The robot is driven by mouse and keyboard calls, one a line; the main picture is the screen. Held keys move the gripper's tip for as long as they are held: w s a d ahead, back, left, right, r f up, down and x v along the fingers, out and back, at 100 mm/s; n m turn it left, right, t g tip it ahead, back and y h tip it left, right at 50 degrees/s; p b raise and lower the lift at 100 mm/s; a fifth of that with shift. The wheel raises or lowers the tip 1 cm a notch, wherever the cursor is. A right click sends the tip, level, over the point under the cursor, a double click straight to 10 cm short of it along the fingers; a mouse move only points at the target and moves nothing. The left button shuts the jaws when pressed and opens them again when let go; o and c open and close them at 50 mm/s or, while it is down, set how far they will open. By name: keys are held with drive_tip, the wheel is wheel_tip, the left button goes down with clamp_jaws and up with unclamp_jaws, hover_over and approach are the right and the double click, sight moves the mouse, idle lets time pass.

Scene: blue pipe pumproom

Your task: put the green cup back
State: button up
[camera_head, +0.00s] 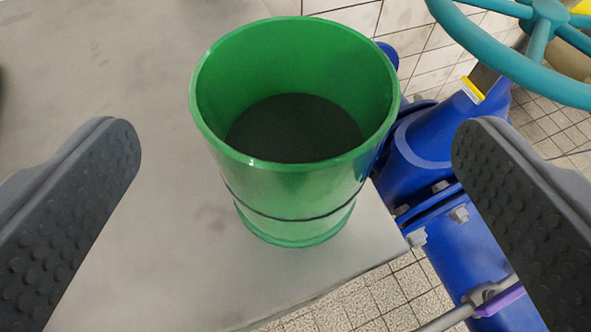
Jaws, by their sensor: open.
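The green cup (290,195) stands upright near the corner of a grey surface. It has a dark band around its lower part, and its inside bottom looks dark. My gripper (297,150) is open, with one dark, studded finger at the left and one at the right of the picture. The cup appears between the two fingers, with a clear gap on each side, and neither finger touches it.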

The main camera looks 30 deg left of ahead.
drive_tip(key=p+v, duration=0.1)
drive_tip(key=v, duration=0.4)
drive_tip(key=shift+s+d+r, duration=0.15)
drive_tip(key=shift+s, duration=0.2)
drive_tip(key=s+d+r+m+t+h, duration=0.1)
drive_tip(key=d+r, duration=0.4)
drive_tip(key=r, duration=0.4)
drive_tip(key=d+r+m+t+h, duration=0.1)
drive_tip(key=d+r, duration=0.3)
drive_tip(key=r, duration=0.6)
drive_tip(key=s+d+r+m+h, duration=0.2)
drive_tip(key=s+r, duration=0.3)
drive_tip(key=r, duration=0.3)
drive_tip(key=s+d+r+m+t+h, duration=0.1)
drive_tip(key=s+d+r+m+h, duration=0.1)
drive_tip(key=s+d+r, duration=0.3)
drive_tip(key=shift+s+r+t+h, duration=0.35)
drive_tip(key=shift+s+r, duration=0.35)
drive_tip(key=shift+r, duration=1.5)
